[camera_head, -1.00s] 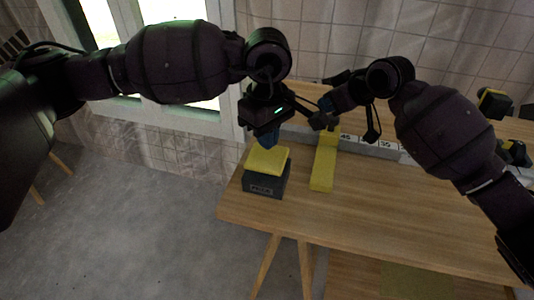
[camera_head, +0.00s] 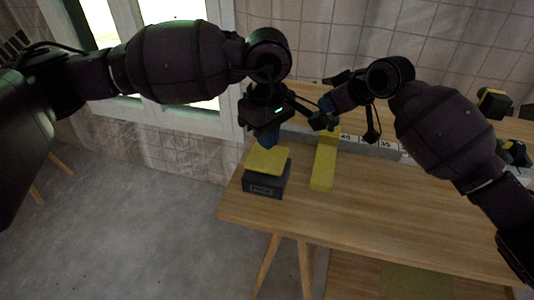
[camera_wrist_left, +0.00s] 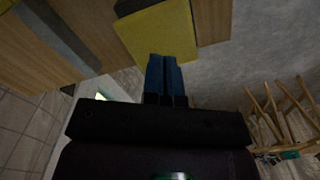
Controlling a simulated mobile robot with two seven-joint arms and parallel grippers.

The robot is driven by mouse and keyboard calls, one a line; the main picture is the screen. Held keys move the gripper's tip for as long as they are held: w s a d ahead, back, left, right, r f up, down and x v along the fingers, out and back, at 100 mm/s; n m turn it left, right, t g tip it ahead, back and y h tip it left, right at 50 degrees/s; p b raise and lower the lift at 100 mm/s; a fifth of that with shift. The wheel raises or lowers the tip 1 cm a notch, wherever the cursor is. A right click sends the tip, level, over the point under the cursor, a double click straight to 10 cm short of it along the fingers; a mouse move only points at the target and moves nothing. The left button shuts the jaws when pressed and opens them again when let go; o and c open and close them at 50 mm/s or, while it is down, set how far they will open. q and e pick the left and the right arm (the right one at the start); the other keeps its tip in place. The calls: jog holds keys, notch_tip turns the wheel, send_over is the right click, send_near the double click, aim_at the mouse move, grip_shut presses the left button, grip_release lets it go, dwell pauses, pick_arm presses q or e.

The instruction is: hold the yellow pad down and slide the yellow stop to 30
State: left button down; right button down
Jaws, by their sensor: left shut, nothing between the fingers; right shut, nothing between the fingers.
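The yellow pad (camera_head: 266,162) sits on top of a dark grey block (camera_head: 264,184) with a label on its front, at the table's left end. My left gripper (camera_head: 268,138) is shut and points down at the pad's back part, its blue fingertips at or just above the surface. In the left wrist view the shut fingers (camera_wrist_left: 165,72) overlap the edge of the pad (camera_wrist_left: 158,35); contact is hard to judge. The yellow stop (camera_head: 323,168) is a long bar running from the scale toward the front. My right gripper (camera_head: 326,121) is shut at its far end; contact is unclear.
A grey rail with white number labels (camera_head: 388,144) runs along the back of the wooden table (camera_head: 400,205), to the right of the stop. The tabletop in front of the rail is clear. A tiled wall and a window stand behind.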

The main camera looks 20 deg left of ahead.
aim_at(267, 157)
pick_arm(q)
jog(key=shift+s+f, duration=0.1)
jog(key=shift+f, duration=2.7)
pick_arm(e)
jog(key=shift+f, duration=0.2)
dwell(0.3)
